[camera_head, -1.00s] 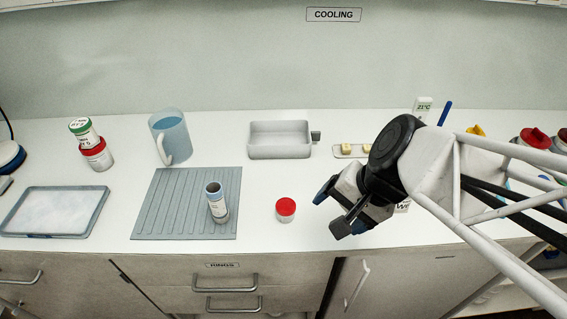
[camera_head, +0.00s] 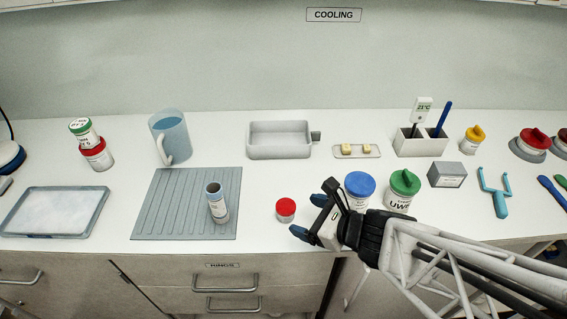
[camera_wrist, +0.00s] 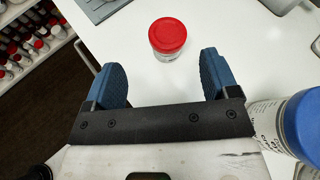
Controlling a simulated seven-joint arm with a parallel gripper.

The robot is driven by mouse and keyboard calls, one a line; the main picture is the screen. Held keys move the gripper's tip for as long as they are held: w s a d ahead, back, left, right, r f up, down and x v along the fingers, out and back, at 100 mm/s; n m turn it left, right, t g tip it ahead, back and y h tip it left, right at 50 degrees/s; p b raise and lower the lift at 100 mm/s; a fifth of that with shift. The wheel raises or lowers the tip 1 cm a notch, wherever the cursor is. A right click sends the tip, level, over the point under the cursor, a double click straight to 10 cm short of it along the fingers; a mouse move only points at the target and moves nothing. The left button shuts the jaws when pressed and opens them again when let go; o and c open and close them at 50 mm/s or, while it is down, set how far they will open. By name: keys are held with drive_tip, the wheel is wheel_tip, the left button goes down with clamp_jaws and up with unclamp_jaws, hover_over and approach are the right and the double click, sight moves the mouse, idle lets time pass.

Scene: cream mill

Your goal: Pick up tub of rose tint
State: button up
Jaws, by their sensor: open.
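A small white tub with a red lid (camera_head: 286,209) stands upright on the counter, just right of the ribbed grey mat. Its label is too small to read, so I cannot confirm that it is rose tint. My gripper (camera_head: 308,216) is open and empty, low over the counter and just right of this tub. In the wrist view the red-lidded tub (camera_wrist: 168,38) stands beyond the blue fingertips (camera_wrist: 158,72), roughly centred across the gap and apart from them.
A blue-lidded tub (camera_head: 360,188) and a green-lidded tub (camera_head: 403,188) stand close behind my gripper. The blue-lidded tub (camera_wrist: 303,127) is close to my gripper's right side. A red-lidded jar (camera_head: 97,155) stands far left under a green-lidded one.

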sight(294, 211)
drive_tip(key=shift+w+d+f+m+t, duration=0.2)
drive_tip(key=shift+f+m, duration=0.1)
drive_tip(key=shift+m, duration=0.2)
drive_tip(key=shift+w+d+f+m+t, duration=0.1)
drive_tip(key=shift+f+m+t, duration=0.15)
drive_tip(key=shift+m, duration=0.25)
drive_tip(key=shift+x, duration=1.3)
drive_tip(key=shift+a+f, duration=0.1)
drive_tip(key=shift+x, duration=2.45)
drive_tip(key=shift+f, duration=0.1)
drive_tip(key=shift+c, duration=0.2)
drive_tip(key=c, duration=1)
